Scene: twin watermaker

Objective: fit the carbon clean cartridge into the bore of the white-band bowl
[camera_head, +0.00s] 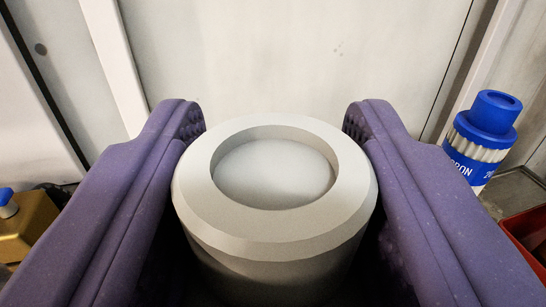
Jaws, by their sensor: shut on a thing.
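My gripper (274,118) has its two purple padded fingers at the left and right of the view, shut on a pale grey cylinder. This cylinder, which I take to be the carbon clean cartridge (275,222), stands nearly upright between the fingers. Its top end faces me, with a wide bevelled ring around a round, shallow recess. No label shows on it, and its lower part is in shadow and hidden below. I cannot make out a white-band bowl or its bore in this view.
A red container (528,232) shows at the lower right edge. A brass-coloured block (28,222) with a blue knob is at the left. A pale panelled wall (290,60) closes the back.

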